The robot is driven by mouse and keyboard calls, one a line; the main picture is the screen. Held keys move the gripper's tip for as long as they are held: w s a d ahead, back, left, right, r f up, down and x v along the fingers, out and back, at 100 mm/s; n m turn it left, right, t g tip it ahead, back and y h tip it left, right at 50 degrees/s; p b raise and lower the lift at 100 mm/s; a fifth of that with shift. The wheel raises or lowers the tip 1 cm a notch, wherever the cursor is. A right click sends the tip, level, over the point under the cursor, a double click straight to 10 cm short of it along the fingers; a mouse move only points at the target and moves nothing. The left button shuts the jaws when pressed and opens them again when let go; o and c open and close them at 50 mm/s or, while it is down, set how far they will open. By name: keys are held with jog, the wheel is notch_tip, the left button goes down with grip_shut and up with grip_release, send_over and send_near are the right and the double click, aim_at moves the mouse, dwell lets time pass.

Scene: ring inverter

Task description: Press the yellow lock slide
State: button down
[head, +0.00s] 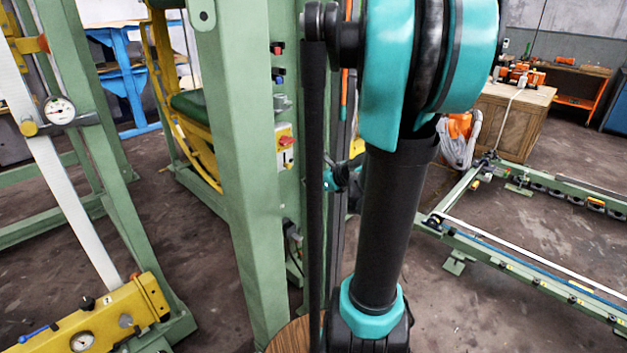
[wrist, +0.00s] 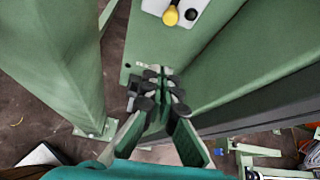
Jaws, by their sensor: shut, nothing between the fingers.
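In the wrist view, a rounded yellow piece (wrist: 170,16) stands out from a white plate at the top edge, with a black knob beside it. It looks like the lock slide, but I cannot be sure. My gripper (wrist: 162,78) is shut and empty, in front of the green post and below the yellow piece in the picture, apart from it. In the head view, a yellow and white control box (head: 285,148) with a red knob is on the green machine post. My arm hides much of the area right of it, and the fingers cannot be made out there.
The green post (head: 238,150) stands close to my arm. Several small switches and fittings line its side above and below the box. A yellow gauge unit (head: 90,318) is at lower left. Low green rails (head: 530,260) lie at right, with bare floor between.

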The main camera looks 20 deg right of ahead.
aim_at(288, 165)
jog(key=shift+w+a+r, duration=0.15)
jog(key=shift+w+a, duration=0.4)
jog(key=shift+w, duration=0.25)
jog(key=shift+w+a+r, duration=0.1)
jog(key=shift+w+a, duration=0.4)
jog(key=shift+w, duration=0.3)
jog(key=shift+w+a+r, duration=0.15)
jog(key=shift+w+a, duration=0.4)
jog(key=shift+w, duration=0.25)
jog(key=shift+r, duration=0.1)
